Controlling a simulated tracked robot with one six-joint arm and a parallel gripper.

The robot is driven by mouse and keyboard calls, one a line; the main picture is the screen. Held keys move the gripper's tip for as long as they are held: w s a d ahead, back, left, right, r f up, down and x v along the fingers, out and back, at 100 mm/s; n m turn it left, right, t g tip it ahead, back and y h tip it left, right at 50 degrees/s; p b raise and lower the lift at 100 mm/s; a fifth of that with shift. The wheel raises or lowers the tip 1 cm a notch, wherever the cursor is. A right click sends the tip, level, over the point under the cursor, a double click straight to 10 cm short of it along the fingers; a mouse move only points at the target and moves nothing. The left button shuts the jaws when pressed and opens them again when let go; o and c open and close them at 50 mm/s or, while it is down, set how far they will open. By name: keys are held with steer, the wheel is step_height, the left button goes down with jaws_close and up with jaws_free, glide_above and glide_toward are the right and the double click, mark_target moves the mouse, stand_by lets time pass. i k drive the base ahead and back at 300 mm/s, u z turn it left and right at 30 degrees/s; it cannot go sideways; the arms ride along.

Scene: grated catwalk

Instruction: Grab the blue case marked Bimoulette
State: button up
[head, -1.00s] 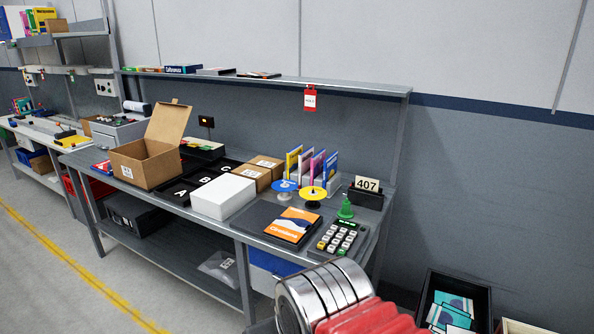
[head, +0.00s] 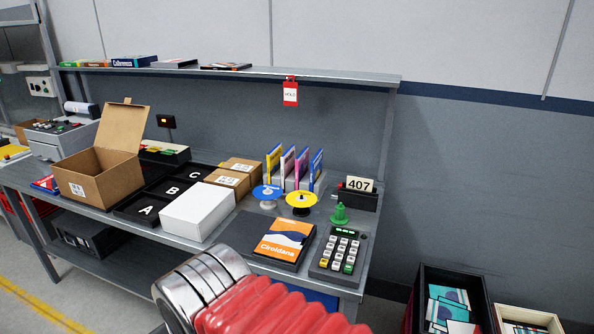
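Several slim upright cases stand in a rack on the bench: a yellow one (head: 274,161), a blue one (head: 288,162), a pink one (head: 301,165) and another blue one (head: 316,168). Their lettering is too small to read, so I cannot tell which is marked Bimoulette. My arm, with red bellows and metal rings, crosses the bottom of the view in front of the bench. My gripper is not in view.
Before the rack stand a blue disc (head: 267,192) and a yellow disc (head: 301,199). An orange-fronted case (head: 285,243), keypad (head: 339,252), green piece (head: 340,213) and 407 sign (head: 359,184) are nearby. A white box (head: 196,211) and open carton (head: 98,178) stand left. A dark crate (head: 425,272) is right.

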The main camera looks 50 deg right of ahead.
mark_target(316, 165)
steer(key=z, duration=0.25)
steer(key=i, duration=1.2)
steer(key=z, duration=0.5)
